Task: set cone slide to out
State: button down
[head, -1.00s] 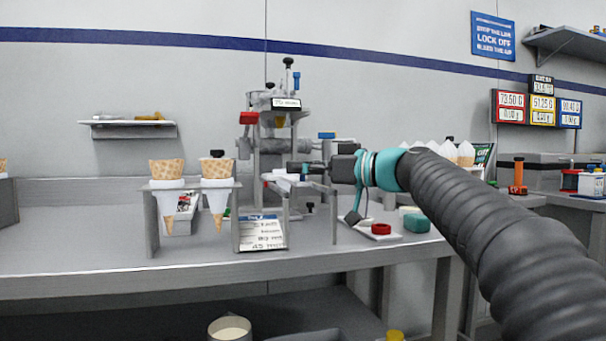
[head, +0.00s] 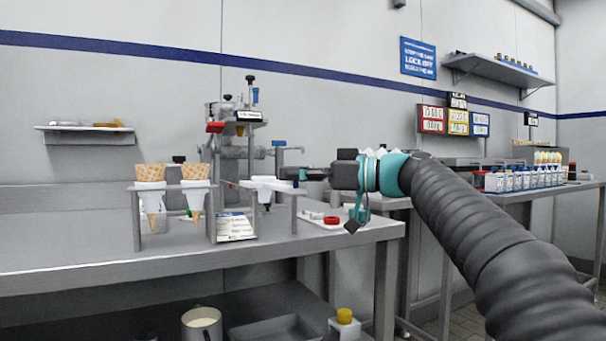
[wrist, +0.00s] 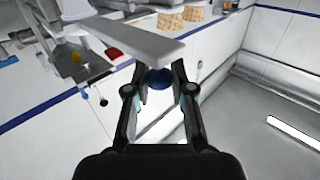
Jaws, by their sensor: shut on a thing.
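The cone slide (head: 268,186) is a pale flat plate at the right of the dispensing machine on the bench, with a white cone-shaped part hanging below it. In the wrist view its pale plate (wrist: 140,38) crosses above my fingertips. My gripper (head: 309,173) is at the slide's right end in the head view. In the wrist view my gripper (wrist: 160,76) is shut on a round blue knob (wrist: 159,79) under the plate. The knob is partly hidden by the fingers, and how far the slide reaches out is hard to tell.
The machine (head: 240,135) stands behind the slide. A rack with two waffle cones (head: 150,188) is left of it, with a label card (head: 235,227) beside it. A red button (head: 331,220) lies on the bench at right. The bench front at left is clear.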

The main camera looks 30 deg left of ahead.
jog(key=shift+s+f, duration=0.1)
jog(key=shift+s, duration=0.05)
jog(key=c, duration=1)
grip_release()
jog(key=shift+s+d, duration=0.1)
jog(key=shift+d, duration=0.15)
jog(key=shift+w+d, duration=0.25)
jog(key=shift+d, duration=0.05)
jog(key=d, duration=0.3)
jog(key=w+d, duration=0.1)
jog(key=d, duration=0.7)
jog(key=shift+w, duration=0.35)
